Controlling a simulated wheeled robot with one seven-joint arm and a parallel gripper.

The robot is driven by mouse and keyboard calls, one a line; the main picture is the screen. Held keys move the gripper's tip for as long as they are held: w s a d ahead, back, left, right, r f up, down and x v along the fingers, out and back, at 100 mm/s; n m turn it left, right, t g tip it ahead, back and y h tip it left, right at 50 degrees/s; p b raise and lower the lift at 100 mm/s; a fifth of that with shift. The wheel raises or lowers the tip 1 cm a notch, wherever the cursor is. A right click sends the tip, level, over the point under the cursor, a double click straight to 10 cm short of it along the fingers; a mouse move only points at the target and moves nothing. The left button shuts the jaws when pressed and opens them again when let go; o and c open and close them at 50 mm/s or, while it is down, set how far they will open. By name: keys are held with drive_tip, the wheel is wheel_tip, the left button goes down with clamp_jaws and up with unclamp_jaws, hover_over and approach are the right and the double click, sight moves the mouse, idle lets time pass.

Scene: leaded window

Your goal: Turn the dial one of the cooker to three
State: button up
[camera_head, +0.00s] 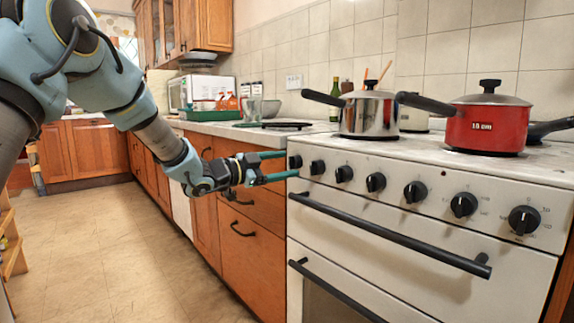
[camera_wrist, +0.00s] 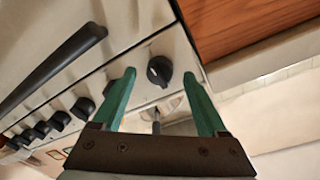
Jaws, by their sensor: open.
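The cooker (camera_head: 420,205) is white with a row of black dials on its sloping front panel. The leftmost dial (camera_head: 295,161) is at the panel's left end, right by my fingertips. Which dial is number one cannot be read. My gripper (camera_head: 287,165) has two green fingers, open and empty, pointing right at that end of the panel. In the wrist view, the end dial (camera_wrist: 159,71) appears between the two fingertips, with a pale pointer mark on its face. The fingers do not appear closed on it; whether they touch it cannot be told.
Other dials (camera_head: 375,182) continue to the right. A black oven handle (camera_head: 390,235) sticks out below the panel. A steel pot (camera_head: 369,113) and a red pot (camera_head: 488,125) stand on top. Wooden drawers (camera_head: 250,240) adjoin on the left. The floor (camera_head: 110,250) is clear.

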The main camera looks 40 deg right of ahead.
drive_tip(key=w+a, duration=0.1)
drive_tip(key=a, duration=0.8)
drive_tip(key=shift+p, duration=0.3)
drive_tip(key=shift+w+a, duration=0.1)
drive_tip(key=shift+w, duration=0.05)
drive_tip(key=w+a+f+n+t+y, duration=0.4)
drive_tip(key=w+a+n+t, duration=0.35)
drive_tip(key=w+a, duration=0.3)
drive_tip(key=w+a+f+n+t+y, duration=0.15)
drive_tip(key=a+f+n+y, duration=0.3)
drive_tip(key=a, duration=0.65)
drive_tip(key=w+a+f+n+t+y, duration=0.1)
drive_tip(key=a+f+n+t+y, duration=0.25)
drive_tip(key=a, duration=0.75)
drive_tip(key=s+a+f+n+g+y, duration=0.3)
drive_tip(key=s+a+n+g, duration=0.15)
drive_tip(key=s+a, duration=0.4)
drive_tip(key=s+a+f+n+g+y, duration=0.3)
drive_tip(key=s+a+n+g, duration=0.15)
drive_tip(key=s+a, duration=0.4)
wheel_tip(320, 180, up, 28)
drive_tip(key=d+p, duration=0.1)
drive_tip(key=p, duration=2.6)
drive_tip(key=shift+n+t, duration=0.35)
drive_tip(key=shift+s+f, duration=0.1)
